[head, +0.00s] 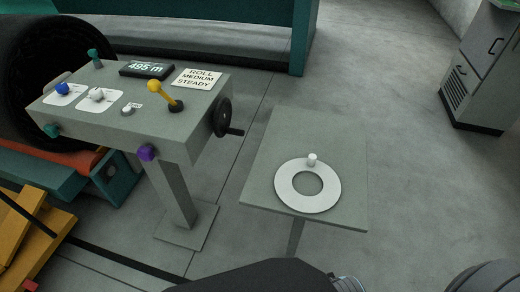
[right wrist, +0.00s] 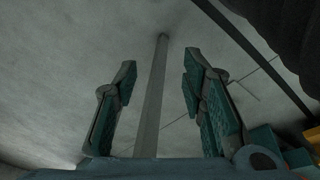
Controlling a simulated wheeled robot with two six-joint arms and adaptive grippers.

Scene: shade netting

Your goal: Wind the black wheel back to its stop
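The black wheel (head: 222,118) is mounted on the right side of the grey control console (head: 190,140) in the head view. Its handle (head: 236,132) sticks out at the lower right. In the right wrist view, my right gripper (right wrist: 157,85) is open, with its two teal-padded fingers apart and nothing between them touching. A grey post (right wrist: 153,100) shows beyond the fingers. Part of my arm shows at the bottom of the head view, but neither gripper is visible there. The wheel cannot be made out in the right wrist view.
The console carries a yellow lever (head: 161,92), a purple knob (head: 147,152), a display (head: 147,69) and a label (head: 197,77). Right of it, a grey stand (head: 262,150) bears a white ring (head: 322,203) with a peg. A cabinet (head: 487,70) stands at the far right. Floor between is clear.

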